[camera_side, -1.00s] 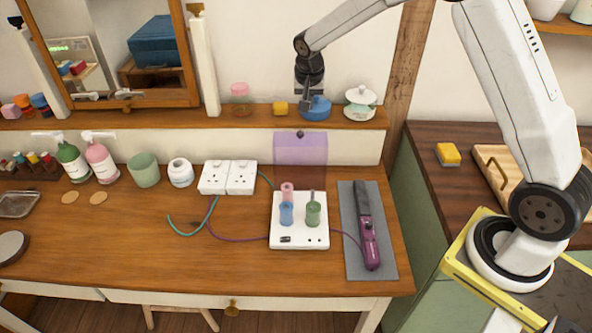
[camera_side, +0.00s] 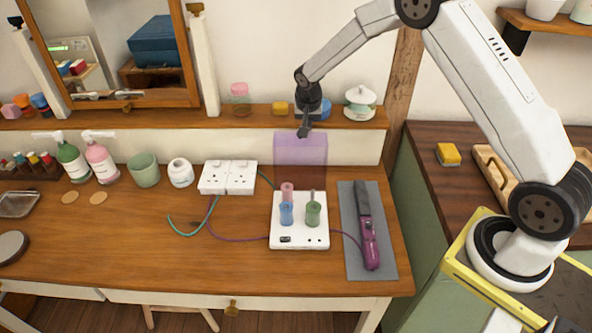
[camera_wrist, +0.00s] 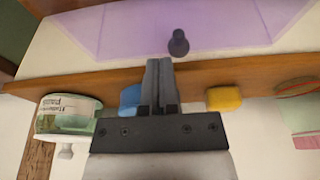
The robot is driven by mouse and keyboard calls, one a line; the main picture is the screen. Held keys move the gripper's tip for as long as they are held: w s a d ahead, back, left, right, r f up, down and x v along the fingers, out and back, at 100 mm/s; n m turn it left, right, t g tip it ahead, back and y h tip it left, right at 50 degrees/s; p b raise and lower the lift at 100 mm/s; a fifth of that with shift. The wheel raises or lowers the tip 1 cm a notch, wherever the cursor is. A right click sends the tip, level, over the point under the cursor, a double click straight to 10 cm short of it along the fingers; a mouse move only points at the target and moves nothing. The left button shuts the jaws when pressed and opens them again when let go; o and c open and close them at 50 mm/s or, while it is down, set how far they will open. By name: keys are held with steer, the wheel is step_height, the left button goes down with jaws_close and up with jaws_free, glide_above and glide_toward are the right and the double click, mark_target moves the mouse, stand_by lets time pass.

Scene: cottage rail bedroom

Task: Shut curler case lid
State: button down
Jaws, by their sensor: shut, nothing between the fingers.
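The curler case (camera_side: 300,240) is a white box on the desk, with a pink, a blue and a green curler standing in it. Its see-through purple lid (camera_side: 300,152) stands upright at the back, open; it also fills the top of the wrist view (camera_wrist: 215,22). A dark knob (camera_wrist: 178,43) sits near the lid's free edge. My gripper (camera_side: 304,132) is shut and empty, pointing down at the lid's top edge. In the wrist view my closed fingers (camera_wrist: 161,65) end just short of the knob; I cannot tell if they touch.
A shelf (camera_side: 180,118) behind the lid holds a blue item (camera_side: 325,108), a yellow block (camera_side: 280,108) and a lidded jar (camera_side: 360,103). A purple hair iron (camera_side: 368,235) lies on a grey mat right of the case. White sockets (camera_side: 228,178) and cables lie left.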

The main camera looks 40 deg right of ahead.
steer(key=shift+s+a, duration=0.1)
stand_by(0.3)
steer(key=shift+s+a+r, duration=0.2)
steer(key=shift+r, duration=0.05)
